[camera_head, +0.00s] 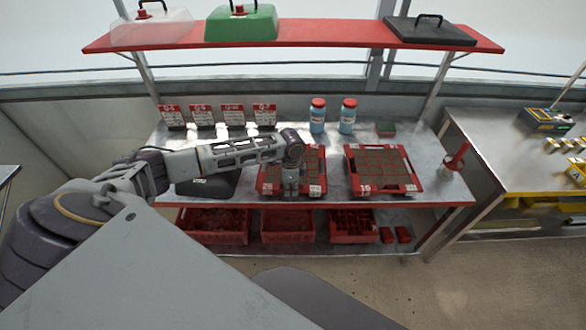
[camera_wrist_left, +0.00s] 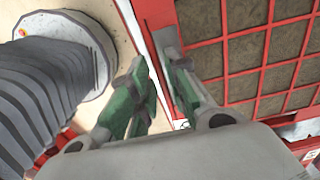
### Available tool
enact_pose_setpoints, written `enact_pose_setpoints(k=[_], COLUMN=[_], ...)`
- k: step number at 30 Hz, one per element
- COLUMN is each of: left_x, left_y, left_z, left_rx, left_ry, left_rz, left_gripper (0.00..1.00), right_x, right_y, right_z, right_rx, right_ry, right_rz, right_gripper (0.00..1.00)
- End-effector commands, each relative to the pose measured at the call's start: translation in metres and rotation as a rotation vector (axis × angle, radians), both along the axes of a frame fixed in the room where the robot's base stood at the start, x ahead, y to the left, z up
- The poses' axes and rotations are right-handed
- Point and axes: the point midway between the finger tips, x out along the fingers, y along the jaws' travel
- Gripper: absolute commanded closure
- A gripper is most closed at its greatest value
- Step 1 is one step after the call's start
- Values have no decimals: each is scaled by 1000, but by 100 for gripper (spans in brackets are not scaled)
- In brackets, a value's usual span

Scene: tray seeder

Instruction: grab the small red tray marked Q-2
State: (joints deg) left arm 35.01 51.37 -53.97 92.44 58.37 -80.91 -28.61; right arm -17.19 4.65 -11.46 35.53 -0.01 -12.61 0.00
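Two red trays with brown-filled cells lie on the steel bench in the head view: one in the middle (camera_head: 318,160) and one to its right (camera_head: 412,178). Their front labels are too small to read surely; I cannot tell which is Q-2. In the left wrist view, the gripper's green-padded fingers (camera_wrist_left: 155,60) are apart at the edge of a red tray (camera_wrist_left: 262,33). I cannot tell whether they touch it. My right gripper is out of view.
Red-and-white cards (camera_head: 232,115) and two blue bottles with red caps (camera_head: 347,118) stand along the back. A black object (camera_head: 205,186) lies left of the middle tray. Red crates (camera_head: 288,228) fill the lower shelf. A red shelf (camera_head: 330,35) hangs above.

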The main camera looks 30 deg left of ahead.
Motion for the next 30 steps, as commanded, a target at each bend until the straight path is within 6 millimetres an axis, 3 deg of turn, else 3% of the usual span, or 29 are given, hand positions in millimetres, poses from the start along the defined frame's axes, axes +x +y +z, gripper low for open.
enact_pose_setpoints(k=[7, 21, 26, 30], left_x=[0, 0, 0, 0], left_y=[1, 1, 1, 1], left_z=[-20, -22, -22, -21], left_rx=[1, 1, 1, 1], left_ry=[0, 0, 0, 0], left_rz=[0, 0, 0, 0], left_gripper=[82, 82, 100, 100], right_x=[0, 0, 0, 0], right_y=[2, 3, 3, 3], right_z=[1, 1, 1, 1], right_rx=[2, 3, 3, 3], right_ry=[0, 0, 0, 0], right_rz=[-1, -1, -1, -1], right_gripper=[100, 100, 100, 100])
